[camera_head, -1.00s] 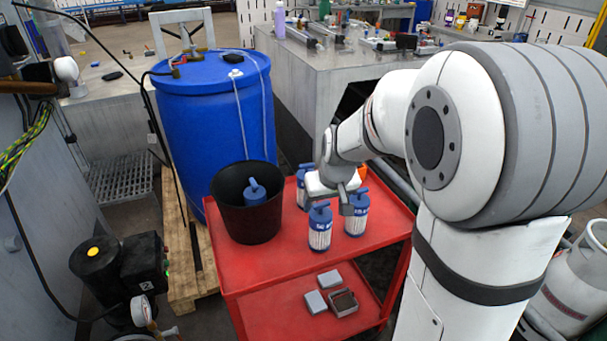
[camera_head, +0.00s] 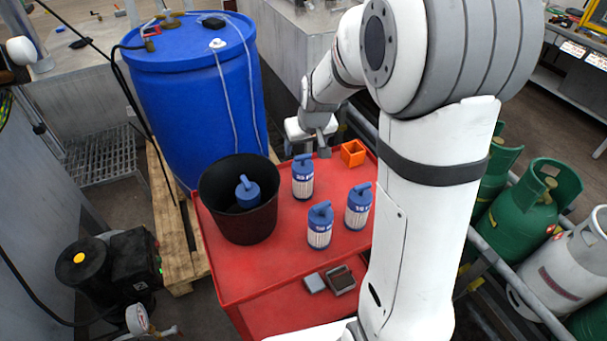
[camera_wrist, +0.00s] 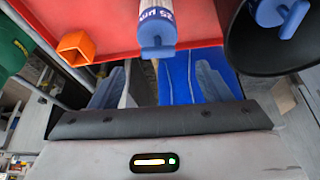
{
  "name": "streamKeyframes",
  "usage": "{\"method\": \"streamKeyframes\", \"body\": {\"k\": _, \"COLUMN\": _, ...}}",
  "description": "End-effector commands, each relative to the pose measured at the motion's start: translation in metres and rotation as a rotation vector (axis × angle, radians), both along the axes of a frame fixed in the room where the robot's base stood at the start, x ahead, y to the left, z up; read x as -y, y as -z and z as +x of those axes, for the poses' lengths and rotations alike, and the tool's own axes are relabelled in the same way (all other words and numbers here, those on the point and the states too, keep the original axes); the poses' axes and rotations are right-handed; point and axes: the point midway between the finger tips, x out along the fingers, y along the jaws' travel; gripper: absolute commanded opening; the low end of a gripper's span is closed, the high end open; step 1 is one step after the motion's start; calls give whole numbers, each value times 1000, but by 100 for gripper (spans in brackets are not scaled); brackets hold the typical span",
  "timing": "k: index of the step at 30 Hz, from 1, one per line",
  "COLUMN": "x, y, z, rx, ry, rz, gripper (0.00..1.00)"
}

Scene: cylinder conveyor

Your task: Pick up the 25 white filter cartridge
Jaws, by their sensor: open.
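The 25 white filter cartridge (camera_head: 302,182), white with a blue cap and handle, stands upright at the back of the red cart. In the wrist view the cartridge (camera_wrist: 157,22) reads "25" and shows at the top centre, its blue handle towards my gripper. My gripper (camera_head: 310,148) is behind and slightly above it in the head view. The gripper (camera_wrist: 158,88) is open, its two fingers spread to either side of the handle's line, with nothing held. Two similar cartridges, one at front centre (camera_head: 320,226) and one at right (camera_head: 358,207), stand on the cart.
A black bucket (camera_head: 225,225) with another blue-capped cartridge (camera_head: 248,192) inside stands left on the red cart (camera_head: 270,265). An orange box (camera_head: 353,152) sits at the back right. A blue drum (camera_head: 190,100) stands behind the bucket. Green gas cylinders (camera_head: 535,205) stand at right.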

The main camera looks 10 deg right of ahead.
Motion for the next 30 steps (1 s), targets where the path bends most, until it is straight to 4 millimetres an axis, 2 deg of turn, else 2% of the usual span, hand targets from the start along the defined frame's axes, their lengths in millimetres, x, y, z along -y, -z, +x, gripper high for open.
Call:
{"method": "streamKeyframes", "body": {"k": 13, "x": 4, "y": 50, "z": 20, "rx": -2, "ry": 18, "rz": 0, "gripper": 71}}
{"method": "streamKeyframes", "body": {"k": 23, "x": 5, "y": 56, "z": 23, "rx": 0, "ry": 21, "rz": 0, "gripper": 71}}
{"method": "streamKeyframes", "body": {"k": 30, "x": 6, "y": 56, "z": 23, "rx": 0, "ry": 21, "rz": 0, "gripper": 52}}
